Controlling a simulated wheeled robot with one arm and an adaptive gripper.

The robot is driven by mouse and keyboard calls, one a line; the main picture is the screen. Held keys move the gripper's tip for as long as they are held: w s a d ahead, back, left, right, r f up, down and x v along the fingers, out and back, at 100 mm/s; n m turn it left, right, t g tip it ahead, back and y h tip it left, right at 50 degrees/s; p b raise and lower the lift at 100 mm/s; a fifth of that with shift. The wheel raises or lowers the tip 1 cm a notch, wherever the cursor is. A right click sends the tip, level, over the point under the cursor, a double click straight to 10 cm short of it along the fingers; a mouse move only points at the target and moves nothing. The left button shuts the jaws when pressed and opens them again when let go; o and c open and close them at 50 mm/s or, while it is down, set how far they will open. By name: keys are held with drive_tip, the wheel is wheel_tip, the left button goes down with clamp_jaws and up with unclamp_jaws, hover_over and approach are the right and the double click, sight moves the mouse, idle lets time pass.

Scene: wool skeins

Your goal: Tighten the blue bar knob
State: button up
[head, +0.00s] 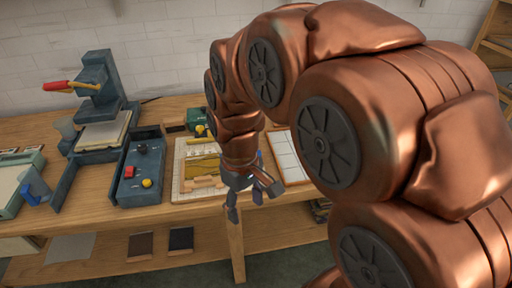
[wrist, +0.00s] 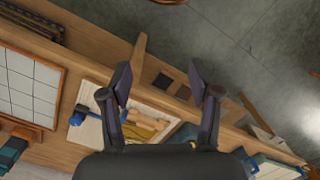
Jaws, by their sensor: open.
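A small blue part (wrist: 76,117), which looks like the blue bar knob, sits at the edge of a cream board (wrist: 91,94) in the wrist view, left of my left finger. More blue shows close beside that finger, partly covered by it. In the head view only a sliver of blue (head: 260,158) shows behind my arm. My gripper (head: 251,202) hangs over the bench's front edge, open and empty. In the wrist view its two fingers (wrist: 160,80) stand wide apart, with the board and bench edge beyond them. I cannot tell the knob's height below them.
The cream board (head: 178,160) carries wooden pieces and mustard-coloured material. A blue-grey box (head: 138,172) with a red button and yellow knob stands left of it, then a press (head: 95,85) with a red-handled lever. A framed white grid panel (head: 289,158) lies right. A lower shelf runs underneath.

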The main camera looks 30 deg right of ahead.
drive_tip(key=w+d+f+n+p, duration=0.1)
drive_tip(key=w+d+f+n, duration=0.1)
drive_tip(key=w+d, duration=0.5)
drive_tip(key=w+d+f+n+t+p, duration=0.1)
drive_tip(key=w+d+n, duration=0.1)
drive_tip(key=w+d, duration=0.4)
drive_tip(key=w+d+f+n+p, duration=0.1)
drive_tip(key=w+d+f+n, duration=0.1)
drive_tip(key=w+d, duration=0.5)
drive_tip(key=shift+w+d+f+n, duration=0.1)
drive_tip(key=shift+w+n, duration=0.05)
drive_tip(key=shift+w, duration=0.85)
drive_tip(key=shift+w+d+f+n, duration=0.1)
drive_tip(key=shift+w+d+f, duration=0.05)
drive_tip(key=shift+w, duration=0.85)
drive_tip(key=shift+w+d+f+n, duration=0.1)
drive_tip(key=shift+w+n, duration=0.05)
drive_tip(key=shift+w, duration=0.85)
drive_tip(key=shift+w+d+f, duration=0.2)
drive_tip(key=shift+f, duration=0.05)
drive_tip(key=shift+f+p, duration=1.55)
drive_tip(key=shift+f, duration=2.2)
drive_tip(key=c, duration=1.2)
